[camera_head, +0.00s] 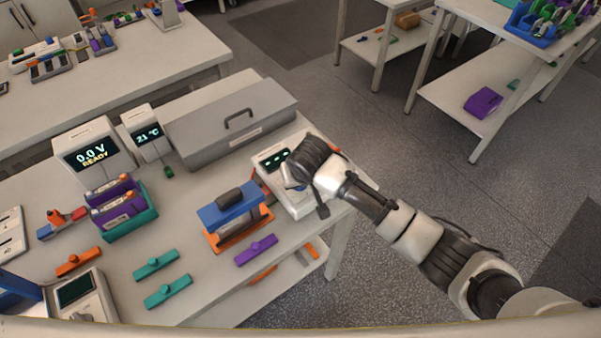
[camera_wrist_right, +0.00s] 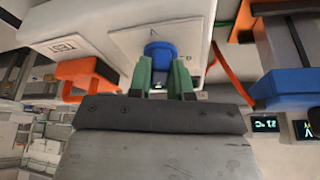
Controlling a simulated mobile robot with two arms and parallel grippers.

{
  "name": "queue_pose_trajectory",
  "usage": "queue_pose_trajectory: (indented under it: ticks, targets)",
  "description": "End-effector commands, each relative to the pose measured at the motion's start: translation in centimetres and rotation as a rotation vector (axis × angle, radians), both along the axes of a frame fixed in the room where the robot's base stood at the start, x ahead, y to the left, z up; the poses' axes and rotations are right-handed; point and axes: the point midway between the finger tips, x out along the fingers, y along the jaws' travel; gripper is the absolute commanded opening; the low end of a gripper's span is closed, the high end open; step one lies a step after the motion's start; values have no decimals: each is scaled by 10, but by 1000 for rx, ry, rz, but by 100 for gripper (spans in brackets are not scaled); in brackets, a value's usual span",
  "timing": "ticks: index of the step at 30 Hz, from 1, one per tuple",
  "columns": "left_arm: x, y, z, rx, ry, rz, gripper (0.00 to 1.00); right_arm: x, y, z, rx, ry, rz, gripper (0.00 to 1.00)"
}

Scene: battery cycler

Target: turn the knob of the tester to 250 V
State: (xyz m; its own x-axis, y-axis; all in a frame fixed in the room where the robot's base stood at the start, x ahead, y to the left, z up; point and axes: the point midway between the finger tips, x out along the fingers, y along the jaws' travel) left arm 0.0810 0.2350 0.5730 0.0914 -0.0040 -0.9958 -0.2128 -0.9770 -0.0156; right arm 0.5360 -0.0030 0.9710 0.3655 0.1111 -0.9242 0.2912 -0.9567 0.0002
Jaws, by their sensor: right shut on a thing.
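The tester (camera_head: 305,211) is a white box with a dark display (camera_head: 274,158) at the right end of the bench. Its display shows small green marks that I cannot read as a value. In the right wrist view the tester's pale face (camera_wrist_right: 110,30) holds a round blue knob (camera_wrist_right: 160,50). My right gripper (camera_wrist_right: 163,70) has its two green fingers on either side of the knob, shut on it. In the head view my right wrist covers much of the tester and the knob. The knob's pointer and scale cannot be read. My left gripper is not in view.
A blue-and-orange holder (camera_head: 232,214) stands just left of the tester. A grey lidded case (camera_head: 230,125) lies behind it. A purple clip (camera_head: 256,250) lies in front. In the right wrist view an orange bracket (camera_wrist_right: 85,75) and a red cable (camera_wrist_right: 232,70) are close by.

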Motion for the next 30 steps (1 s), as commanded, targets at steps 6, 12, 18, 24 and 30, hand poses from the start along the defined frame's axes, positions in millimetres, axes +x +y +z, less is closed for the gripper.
queue_pose_trajectory:
  ticks: [6, 12, 18, 24, 30]
  targets:
    - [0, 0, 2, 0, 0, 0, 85, 0, 0, 0, 0, 0, -17, 0]
    - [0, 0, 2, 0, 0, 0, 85, 0, 0, 0, 0, 0, -17, 0]
    - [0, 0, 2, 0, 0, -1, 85, 0, 0, 0, 0, 0, -16, 34]
    - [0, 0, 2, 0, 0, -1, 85, 0, 0, 0, 0, 0, -16, 45]
    - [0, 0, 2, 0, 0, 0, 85, -1, 0, 3, 0, 0, -16, 45]
